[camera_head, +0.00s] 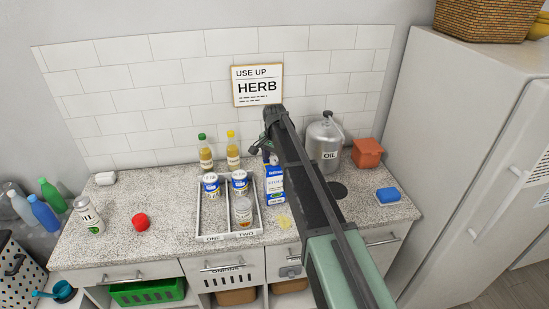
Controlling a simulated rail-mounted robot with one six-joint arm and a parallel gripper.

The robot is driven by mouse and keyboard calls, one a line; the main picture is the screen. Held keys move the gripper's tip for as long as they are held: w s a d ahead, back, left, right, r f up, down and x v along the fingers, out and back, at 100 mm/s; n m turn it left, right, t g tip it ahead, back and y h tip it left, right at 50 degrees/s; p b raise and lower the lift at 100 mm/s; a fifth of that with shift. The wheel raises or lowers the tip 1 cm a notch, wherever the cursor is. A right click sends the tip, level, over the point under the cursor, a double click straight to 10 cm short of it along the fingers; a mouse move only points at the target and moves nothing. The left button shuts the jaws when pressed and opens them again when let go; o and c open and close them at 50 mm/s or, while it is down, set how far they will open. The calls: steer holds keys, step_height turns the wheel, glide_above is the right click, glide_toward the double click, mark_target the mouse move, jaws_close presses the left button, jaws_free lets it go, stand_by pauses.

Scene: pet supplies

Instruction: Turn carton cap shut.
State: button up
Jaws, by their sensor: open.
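A blue and white carton (275,184) stands upright on the speckled counter, just right of the tray. My arm reaches in from the lower right and covers part of the carton's right side and top. My gripper (264,146) is over the top of the carton and is open. The cap cannot be made out behind the gripper. I cannot tell whether the fingers touch the carton or the cap.
A divided tray (229,236) marked ONE and TWO holds several cans. Two bottles (233,150) stand behind it. A steel OIL canister (325,146), orange box (367,153) and blue sponge (388,195) are to the right. A red object (140,222) lies left.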

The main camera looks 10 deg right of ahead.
mark_target(275, 159)
step_height(275, 159, up, 11)
steer(key=p, duration=1)
steer(key=shift+p, duration=0.4)
steer(key=shift+f, duration=0.1)
steer(key=s+f+n+b, duration=0.3)
steer(key=s+f+b, duration=0.3)
steer(key=s, duration=0.5)
steer(key=s+f+n+b, duration=0.3)
steer(key=s+f+b, duration=0.2)
steer(key=s, duration=0.6)
steer(key=s+f+n+b, duration=0.2)
steer(key=s+f+b, duration=0.4)
steer(key=s, duration=0.6)
steer(key=shift+f+n+b, duration=0.3)
steer(key=shift+n+b, duration=0.1)
steer(key=shift+b, duration=0.05)
steer(key=shift+w, duration=0.1)
